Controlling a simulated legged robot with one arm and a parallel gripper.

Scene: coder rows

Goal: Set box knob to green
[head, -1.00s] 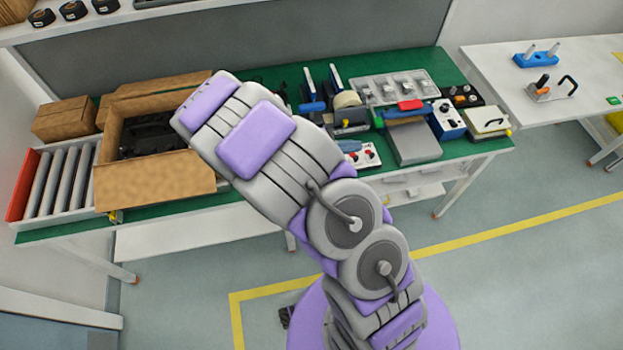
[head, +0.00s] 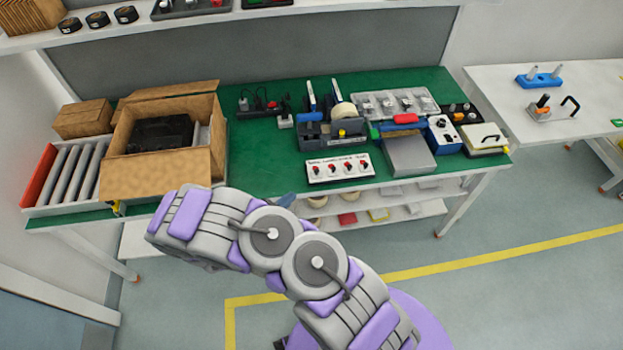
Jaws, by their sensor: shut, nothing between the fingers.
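A small blue box with a white face and a dark round knob (head: 441,124) stands on the green-topped bench, right of the middle. Its colour marks and the knob's setting are too small to read. My arm crosses the lower middle of the view, in front of the bench.
A white panel with several red switches (head: 338,170) lies near the front edge. A grey block (head: 408,155) stands left of the blue box, and a cream-lidded box (head: 484,138) right of it. An open carton (head: 160,175) is at left. Clear green top (head: 255,150) lies between.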

